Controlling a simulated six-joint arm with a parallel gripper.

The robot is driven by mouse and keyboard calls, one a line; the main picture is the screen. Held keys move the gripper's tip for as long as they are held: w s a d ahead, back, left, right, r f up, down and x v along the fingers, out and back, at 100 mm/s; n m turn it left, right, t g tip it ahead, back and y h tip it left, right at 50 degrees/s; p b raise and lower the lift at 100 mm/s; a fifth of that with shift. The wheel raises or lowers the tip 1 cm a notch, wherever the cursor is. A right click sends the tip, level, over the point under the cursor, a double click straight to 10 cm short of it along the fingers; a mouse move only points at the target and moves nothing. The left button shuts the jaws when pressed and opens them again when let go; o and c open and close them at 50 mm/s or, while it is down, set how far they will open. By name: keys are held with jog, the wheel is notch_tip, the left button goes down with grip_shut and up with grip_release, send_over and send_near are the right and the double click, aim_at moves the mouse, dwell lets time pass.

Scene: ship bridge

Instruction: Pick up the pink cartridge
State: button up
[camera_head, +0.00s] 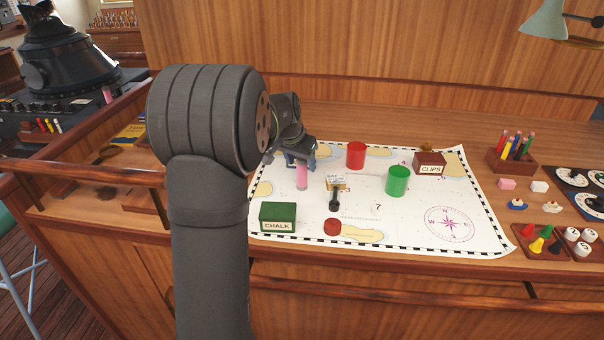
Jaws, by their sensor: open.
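The pink cartridge (301,178) is a small upright pink cylinder on the chart, left of the middle. My gripper (301,163) is open at its top end, pointing down. The fingers hide the cartridge's top, and I cannot tell whether they are around it or just above it. My arm rises in the left foreground and reaches over to the chart.
The chart (450,200) also holds a green chalk box (278,217), a dark-handled stamp (334,197), a red cylinder (356,155), a green cylinder (397,181), a red cap (332,227) and a clips box (430,163). A pencil holder (512,158) stands right.

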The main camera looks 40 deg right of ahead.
aim_at(303, 168)
jog(key=x, duration=0.3)
jog(key=shift+s+d+f, duration=0.1)
jog(key=shift+d+f, duration=0.05)
jog(key=shift+f, duration=0.25)
jog(key=c, duration=1.1)
jog(key=shift+r, duration=0.15)
